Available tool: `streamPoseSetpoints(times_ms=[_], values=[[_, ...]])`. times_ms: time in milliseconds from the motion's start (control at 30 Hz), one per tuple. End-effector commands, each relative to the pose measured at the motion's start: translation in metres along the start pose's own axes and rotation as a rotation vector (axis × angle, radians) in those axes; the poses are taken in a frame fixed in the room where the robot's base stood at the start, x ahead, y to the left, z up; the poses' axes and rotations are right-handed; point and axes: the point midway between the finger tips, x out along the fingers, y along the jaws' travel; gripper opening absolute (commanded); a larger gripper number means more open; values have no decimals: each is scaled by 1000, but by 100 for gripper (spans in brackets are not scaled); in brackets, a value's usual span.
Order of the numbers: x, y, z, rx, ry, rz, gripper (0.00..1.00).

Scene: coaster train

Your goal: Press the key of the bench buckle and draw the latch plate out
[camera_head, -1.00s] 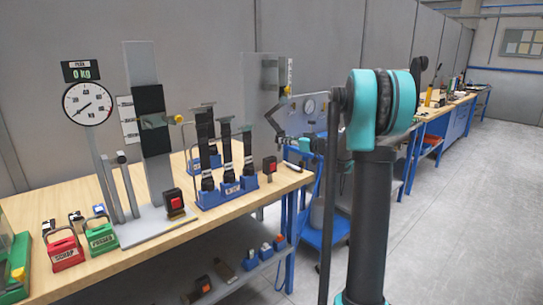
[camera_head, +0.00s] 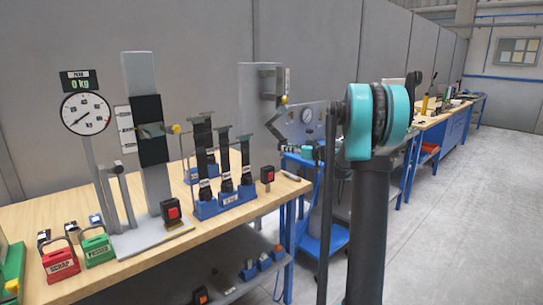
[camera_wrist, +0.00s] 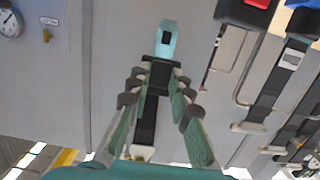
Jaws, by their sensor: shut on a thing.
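My gripper (camera_wrist: 161,76) has its two green fingers closed in on a dark piece in the wrist view. A pale cyan plate with a dark slot (camera_wrist: 166,40) projects past the fingertips; it looks like the latch plate. A black strip runs back from it between the fingers. The bench buckle (camera_head: 267,175), black with a red key, stands at the bench's right end in the head view. A red key on a black body (camera_wrist: 248,8) shows at the top of the wrist view, apart from the plate. In the head view my gripper (camera_head: 272,124) is small, above the buckle.
Further left are a test stand with a dial (camera_head: 86,113), a red box (camera_head: 60,265) and a green box (camera_head: 97,249). A blue trolley (camera_head: 318,222) stands beyond the bench's right end.

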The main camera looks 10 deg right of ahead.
Motion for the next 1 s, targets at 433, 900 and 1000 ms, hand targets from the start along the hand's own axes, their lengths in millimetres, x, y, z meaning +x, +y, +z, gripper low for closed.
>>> streamPoseSetpoints(times_ms=[433, 900, 1000], values=[[0, 0, 0, 0, 0, 0, 0], [1, 0, 5, 0, 0, 0, 0], [2, 0, 15, 0, 0, 0, 0]])
